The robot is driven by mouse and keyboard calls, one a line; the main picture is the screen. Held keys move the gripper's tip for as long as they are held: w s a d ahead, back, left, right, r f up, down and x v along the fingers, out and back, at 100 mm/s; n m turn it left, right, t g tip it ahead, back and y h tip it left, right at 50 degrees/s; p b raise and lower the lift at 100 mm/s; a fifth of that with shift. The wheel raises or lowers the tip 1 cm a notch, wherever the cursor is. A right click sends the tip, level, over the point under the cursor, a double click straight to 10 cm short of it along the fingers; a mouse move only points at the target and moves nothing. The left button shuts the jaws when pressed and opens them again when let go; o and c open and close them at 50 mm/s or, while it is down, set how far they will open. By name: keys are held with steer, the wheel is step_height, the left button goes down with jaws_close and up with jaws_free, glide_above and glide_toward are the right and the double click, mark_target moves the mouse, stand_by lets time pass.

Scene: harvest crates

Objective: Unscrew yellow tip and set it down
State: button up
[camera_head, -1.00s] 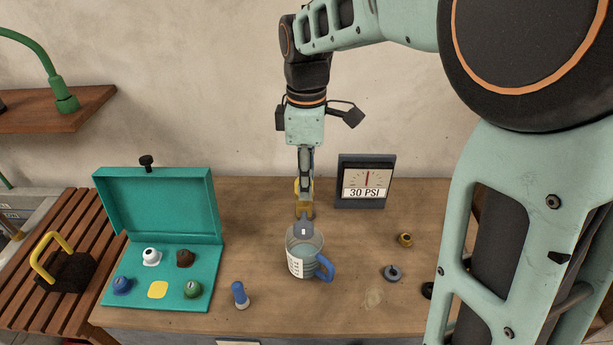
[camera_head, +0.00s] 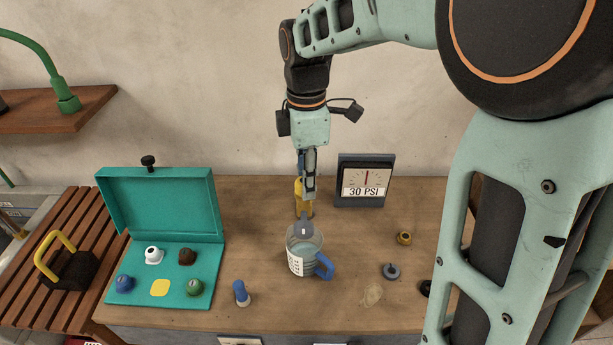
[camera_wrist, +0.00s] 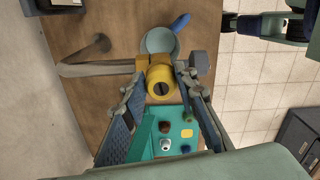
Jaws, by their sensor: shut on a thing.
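The yellow tip (camera_wrist: 160,82) faces my wrist camera, a round yellow piece with a dark slot in its end. It is on the grey nozzle (camera_wrist: 142,60) of a pipe. In the head view the yellow part (camera_head: 300,190) is partly hidden behind my fingers, above the grey nozzle (camera_head: 304,226). My gripper (camera_head: 310,192) reaches down from above, and its fingers (camera_wrist: 161,72) are shut on the yellow tip from both sides. I cannot tell whether the tip's thread is loose.
A clear jug (camera_head: 296,262) with a blue handle stands below the nozzle. A gauge (camera_head: 365,180) reading 30 PSI stands right of my gripper. An open teal case (camera_head: 125,290) holds several tips and a yellow square.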

stand_by(0.3)
steer(key=shift+n+p, duration=0.35)
steer(key=shift+n, duration=0.65)
steer(key=shift+n+p, duration=0.45)
steer(key=shift+n, duration=0.35)
steer(key=o, duration=0.6)
steer(key=shift+o, duration=0.2)
steer(key=shift+m, duration=0.8)
